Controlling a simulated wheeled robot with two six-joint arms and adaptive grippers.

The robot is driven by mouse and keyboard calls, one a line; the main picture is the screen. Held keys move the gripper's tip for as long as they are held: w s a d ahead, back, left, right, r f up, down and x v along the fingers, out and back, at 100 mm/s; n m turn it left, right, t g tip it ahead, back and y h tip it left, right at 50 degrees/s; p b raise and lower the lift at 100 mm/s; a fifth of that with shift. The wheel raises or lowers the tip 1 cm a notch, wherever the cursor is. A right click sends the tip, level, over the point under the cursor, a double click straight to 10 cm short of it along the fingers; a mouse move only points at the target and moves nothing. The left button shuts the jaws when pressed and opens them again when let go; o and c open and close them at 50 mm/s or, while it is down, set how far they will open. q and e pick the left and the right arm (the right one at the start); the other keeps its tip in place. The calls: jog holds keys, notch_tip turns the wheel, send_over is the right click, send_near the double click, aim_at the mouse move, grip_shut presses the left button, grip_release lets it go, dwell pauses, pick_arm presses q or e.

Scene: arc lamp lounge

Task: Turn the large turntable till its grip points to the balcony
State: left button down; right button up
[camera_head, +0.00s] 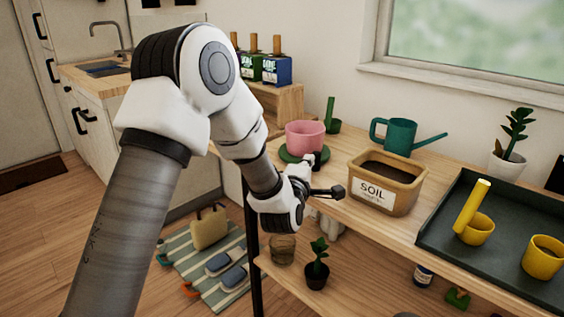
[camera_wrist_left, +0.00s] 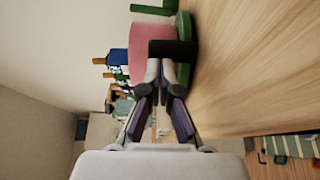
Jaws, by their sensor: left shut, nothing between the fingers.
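The large turntable is a green disc (camera_head: 290,157) on the wooden bench, with a pink pot (camera_head: 304,138) standing on it. In the left wrist view, the disc (camera_wrist_left: 184,26) shows edge-on beside the pink pot (camera_wrist_left: 142,55). Its grip looks like a black upright post (camera_head: 317,159) at the near right rim; it also shows in the wrist view (camera_wrist_left: 174,50). My left gripper (camera_head: 307,170) is shut and empty, its fingertips (camera_wrist_left: 159,70) right at the post. I cannot tell whether they touch it. My right gripper is out of view. No balcony is recognisable.
A soil box (camera_head: 385,182) stands close right of my left gripper. A teal watering can (camera_head: 396,135) and a green pot with a stick (camera_head: 332,122) stand behind. A dark tray (camera_head: 510,232) with yellow pots lies at right. A lower shelf (camera_head: 345,282) holds plants.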

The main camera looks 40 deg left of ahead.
pick_arm(q)
jog(key=shift+w+d+b, duration=0.4)
jog(key=shift+w+d, duration=0.65)
jog(key=shift+d, duration=0.2)
jog(key=shift+w+d, duration=0.55)
jog(key=shift+w, duration=0.35)
